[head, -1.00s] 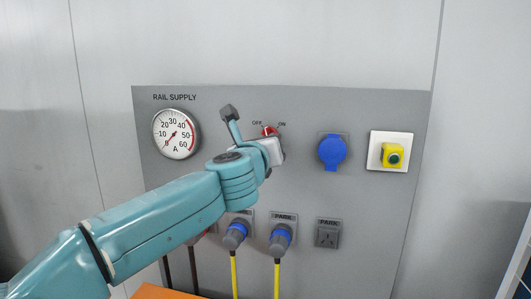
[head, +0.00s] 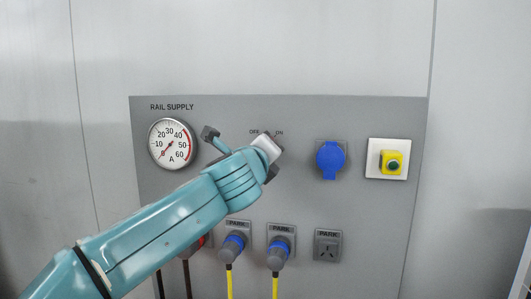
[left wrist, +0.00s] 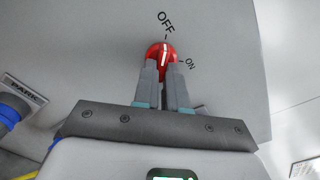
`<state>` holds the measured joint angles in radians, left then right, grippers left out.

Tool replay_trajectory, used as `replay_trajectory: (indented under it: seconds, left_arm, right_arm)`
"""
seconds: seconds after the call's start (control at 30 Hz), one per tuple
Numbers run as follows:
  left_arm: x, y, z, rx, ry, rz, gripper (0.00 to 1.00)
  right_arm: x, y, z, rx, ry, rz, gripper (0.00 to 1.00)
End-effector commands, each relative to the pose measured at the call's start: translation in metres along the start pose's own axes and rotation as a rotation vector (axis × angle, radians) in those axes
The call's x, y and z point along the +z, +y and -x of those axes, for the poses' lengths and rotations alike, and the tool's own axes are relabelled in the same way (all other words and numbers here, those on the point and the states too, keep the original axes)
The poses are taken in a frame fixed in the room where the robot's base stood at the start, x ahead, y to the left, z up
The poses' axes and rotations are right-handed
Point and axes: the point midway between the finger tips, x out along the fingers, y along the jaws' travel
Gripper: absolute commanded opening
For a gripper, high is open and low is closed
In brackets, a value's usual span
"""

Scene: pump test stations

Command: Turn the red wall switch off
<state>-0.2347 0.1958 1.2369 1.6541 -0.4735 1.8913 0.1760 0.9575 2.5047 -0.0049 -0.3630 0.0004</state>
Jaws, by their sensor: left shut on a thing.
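The red rotary switch (left wrist: 154,52) is on the grey panel, between its OFF and ON labels. In the left wrist view its white pointer line lies roughly in line with the OFF mark, not the ON mark. My left gripper (left wrist: 164,70) is shut on the switch, with a finger on each side of its handle. In the head view my left gripper (head: 268,150) covers nearly all of the switch, just below the labels. My right gripper is not in view.
The grey panel (head: 350,112) also holds a round gauge (head: 171,144) at left, a blue covered socket (head: 330,160) and a yellow-and-green button (head: 391,162) at right. Two blue plugs with yellow cables (head: 233,248) sit below, beside an empty PARK socket (head: 327,245).

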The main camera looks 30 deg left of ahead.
Motion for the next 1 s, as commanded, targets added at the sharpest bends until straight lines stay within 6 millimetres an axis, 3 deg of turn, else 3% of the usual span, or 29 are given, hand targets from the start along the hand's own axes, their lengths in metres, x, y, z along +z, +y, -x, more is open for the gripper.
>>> replay_trajectory:
  seconds: [0.37,0.4,0.43,0.47,0.8,1.0]
  left_arm:
    - [0.005,-0.002,0.001,-0.005,-0.008,0.008,0.0]
    - [0.005,-0.002,0.001,-0.005,-0.008,0.008,0.25]
    - [0.005,-0.002,0.001,-0.004,-0.007,0.007,0.34]
    - [0.004,-0.002,0.001,-0.004,-0.007,0.007,0.37]
    - [0.001,0.0,0.005,-0.002,-0.003,0.005,0.37]
    - [-0.001,0.001,0.041,-0.007,-0.003,0.006,0.37]
  right_arm:
    - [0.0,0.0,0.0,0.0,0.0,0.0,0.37]
    - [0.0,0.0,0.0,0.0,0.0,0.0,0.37]
    - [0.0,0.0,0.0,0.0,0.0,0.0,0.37]
    - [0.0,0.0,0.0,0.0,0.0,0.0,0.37]
    - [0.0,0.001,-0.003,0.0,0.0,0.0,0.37]
    - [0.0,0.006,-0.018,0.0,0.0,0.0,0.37]
